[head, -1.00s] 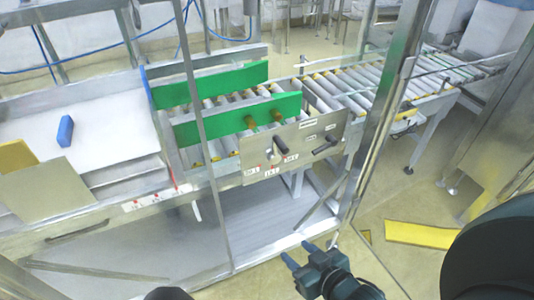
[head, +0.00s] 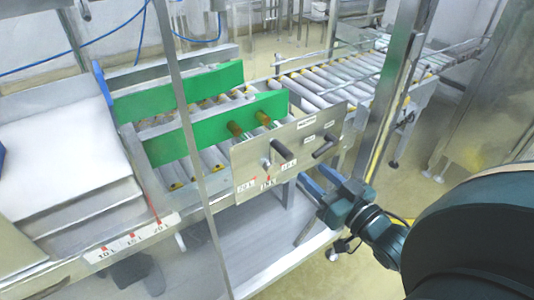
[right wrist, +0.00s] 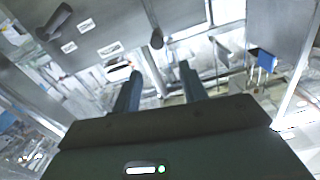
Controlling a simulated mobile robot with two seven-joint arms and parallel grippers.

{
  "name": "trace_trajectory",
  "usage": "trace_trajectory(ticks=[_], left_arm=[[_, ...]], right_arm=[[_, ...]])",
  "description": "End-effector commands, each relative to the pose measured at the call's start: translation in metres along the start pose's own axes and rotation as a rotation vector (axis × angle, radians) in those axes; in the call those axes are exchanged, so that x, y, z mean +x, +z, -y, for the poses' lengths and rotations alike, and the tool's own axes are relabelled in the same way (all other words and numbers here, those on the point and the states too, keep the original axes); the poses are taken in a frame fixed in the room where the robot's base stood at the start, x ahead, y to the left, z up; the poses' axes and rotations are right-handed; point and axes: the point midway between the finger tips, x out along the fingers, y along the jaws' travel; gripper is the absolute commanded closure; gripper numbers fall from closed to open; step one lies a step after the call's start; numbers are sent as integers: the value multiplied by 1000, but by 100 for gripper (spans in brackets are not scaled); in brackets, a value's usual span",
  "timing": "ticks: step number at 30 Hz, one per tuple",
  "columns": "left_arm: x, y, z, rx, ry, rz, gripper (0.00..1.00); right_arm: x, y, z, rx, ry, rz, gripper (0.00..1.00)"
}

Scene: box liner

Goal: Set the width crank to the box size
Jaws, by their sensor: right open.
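A metal panel (head: 250,160) on the front of the conveyor carries two dark crank handles: a left handle (head: 283,149) above a size scale (head: 268,181) with red marks, and a right handle (head: 325,147) beside small white labels. Which handle sets the width cannot be read. Two green side guides (head: 205,127) stand upright over the rollers. My right gripper (head: 313,186) is open and empty, just in front of and below the panel, apart from both handles. In the right wrist view its fingers (right wrist: 160,88) are spread, with dark handles (right wrist: 55,22) beyond. My left gripper is out of view.
A metal frame post (head: 196,150) stands left of the panel, and another post (head: 398,90) stands right, close to my right arm. A second size scale (head: 132,241) is on the lower left table edge. Rollers (head: 325,85) run back to the right.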

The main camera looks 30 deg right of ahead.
Motion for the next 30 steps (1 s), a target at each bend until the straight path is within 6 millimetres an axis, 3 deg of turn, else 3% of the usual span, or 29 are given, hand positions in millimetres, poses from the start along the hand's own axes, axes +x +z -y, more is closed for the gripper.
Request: trace_trajectory(ticks=[1, 3, 10, 24, 30], left_arm=[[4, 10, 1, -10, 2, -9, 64], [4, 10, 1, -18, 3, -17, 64], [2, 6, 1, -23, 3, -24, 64], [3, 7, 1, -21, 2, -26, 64], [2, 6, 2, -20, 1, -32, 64]], right_arm=[[0, 15, -2, 0, 0, 0, 57], [0, 19, -2, -1, 0, 0, 57], [14, 17, -2, -1, -1, -3, 57], [98, 17, -2, -2, 0, -2, 57], [123, 18, -2, -2, 0, 0, 57]])
